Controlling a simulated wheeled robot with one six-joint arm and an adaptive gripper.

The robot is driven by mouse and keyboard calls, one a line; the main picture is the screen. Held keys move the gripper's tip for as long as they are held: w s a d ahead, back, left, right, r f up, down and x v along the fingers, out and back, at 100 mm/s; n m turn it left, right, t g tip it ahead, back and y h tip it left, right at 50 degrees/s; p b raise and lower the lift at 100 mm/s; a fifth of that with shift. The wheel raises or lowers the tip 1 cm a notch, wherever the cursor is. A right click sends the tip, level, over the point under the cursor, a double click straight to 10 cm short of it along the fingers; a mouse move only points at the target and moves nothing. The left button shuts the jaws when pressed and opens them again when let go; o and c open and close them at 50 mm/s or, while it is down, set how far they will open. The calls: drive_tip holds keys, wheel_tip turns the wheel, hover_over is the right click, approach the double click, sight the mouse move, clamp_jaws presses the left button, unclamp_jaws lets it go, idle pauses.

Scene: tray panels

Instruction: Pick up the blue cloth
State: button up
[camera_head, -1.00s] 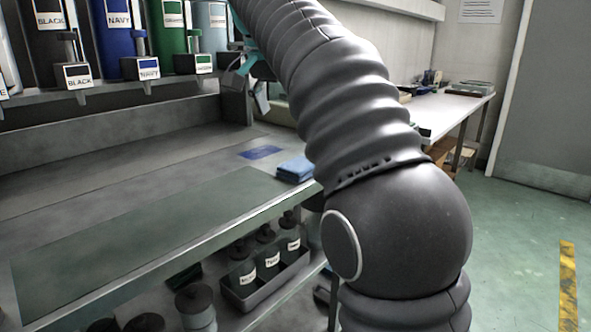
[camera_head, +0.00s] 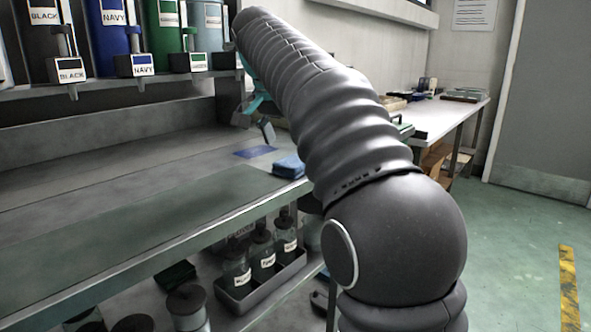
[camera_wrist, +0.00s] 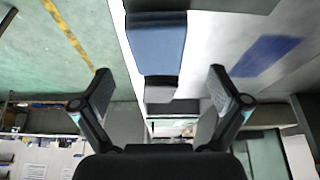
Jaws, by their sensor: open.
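The blue cloth (camera_head: 289,166) is a folded stack near the right end of the grey bench, by its front edge. My arm stands just right of it in the head view. In the wrist view the cloth (camera_wrist: 157,50) is at upper centre, ahead of the gap between the fingers. My gripper (camera_wrist: 160,88) is open and empty, its two fingers spread wide and apart from the cloth. In the head view my gripper (camera_head: 262,118) shows partly, above the bench and behind the cloth; my arm hides part of it.
A flat blue patch (camera_head: 256,151) lies on the bench behind the cloth. A shelf with labelled containers (camera_head: 110,30) stands above the left side. Labelled jars sit in a grey bin (camera_head: 262,282) below the bench. The bench's left part is clear.

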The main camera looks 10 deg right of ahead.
sight(295, 160)
drive_tip(key=b+x, duration=0.1)
drive_tip(key=x, duration=0.3)
drive_tip(key=shift+s+f, duration=0.1)
drive_tip(key=shift+f, duration=0.05)
drive_tip(key=c, duration=1.1)
drive_tip(key=shift+c, duration=0.2)
drive_tip(key=shift+r+p, duration=0.3)
drive_tip(key=shift+r, duration=0.35)
wheel_tip(295, 160, up, 3)
drive_tip(key=shift+f+p, duration=0.1)
drive_tip(key=shift+p, duration=0.55)
drive_tip(key=s+d+r+p, duration=0.1)
drive_tip(key=s+d+r, duration=0.3)
drive_tip(key=d+r, duration=0.3)
drive_tip(key=d, duration=0.4)
drive_tip(key=shift+s+p, duration=0.15)
drive_tip(key=shift+p, duration=0.2)
